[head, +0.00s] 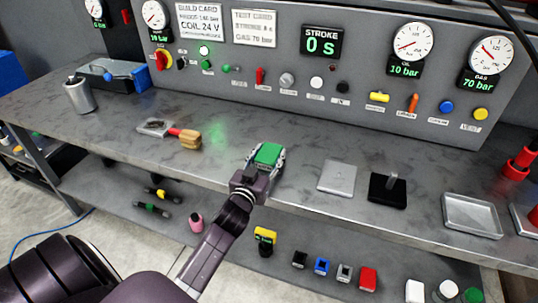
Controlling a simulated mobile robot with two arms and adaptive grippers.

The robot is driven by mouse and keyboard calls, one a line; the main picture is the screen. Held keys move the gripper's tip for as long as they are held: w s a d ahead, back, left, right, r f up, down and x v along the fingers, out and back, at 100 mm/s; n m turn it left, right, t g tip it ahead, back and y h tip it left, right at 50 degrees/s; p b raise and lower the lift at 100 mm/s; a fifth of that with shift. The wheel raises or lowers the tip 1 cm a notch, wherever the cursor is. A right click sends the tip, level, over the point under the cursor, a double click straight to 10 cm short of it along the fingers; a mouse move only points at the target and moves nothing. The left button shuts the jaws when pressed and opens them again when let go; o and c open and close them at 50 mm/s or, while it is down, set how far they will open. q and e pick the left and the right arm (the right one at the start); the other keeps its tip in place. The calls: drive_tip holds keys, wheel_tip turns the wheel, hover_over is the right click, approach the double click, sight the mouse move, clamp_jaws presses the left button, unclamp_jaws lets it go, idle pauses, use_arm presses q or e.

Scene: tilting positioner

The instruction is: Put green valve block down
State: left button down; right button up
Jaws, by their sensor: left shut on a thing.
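The green valve block (267,154) is a small box with a green top. It is at the front part of the grey bench top (310,150), a little left of the picture's middle. My left gripper (265,160) is shut on it, with a finger on each side. I cannot tell whether the block touches the bench or is held just above it. My right gripper is not in view.
A flat silver plate (337,177) and a black stand (388,189) are to the right, then a metal tray (471,215). A wooden-handled tool (184,138) lies to the left. The gauge panel (340,60) rises behind. Several small parts are on the lower shelf.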

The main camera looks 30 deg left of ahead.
use_arm(q)
drive_tip(key=c, duration=1.4)
unclamp_jaws()
drive_tip(key=shift+f, duration=0.1)
drive_tip(key=shift+c, duration=0.2)
drive_tip(key=o, duration=0.4)
drive_tip(key=shift+r, duration=0.2)
drive_tip(key=b+v, duration=0.1)
drive_tip(key=v, duration=1.1)
drive_tip(key=shift+d, duration=0.1)
drive_tip(key=shift+f, duration=0.1)
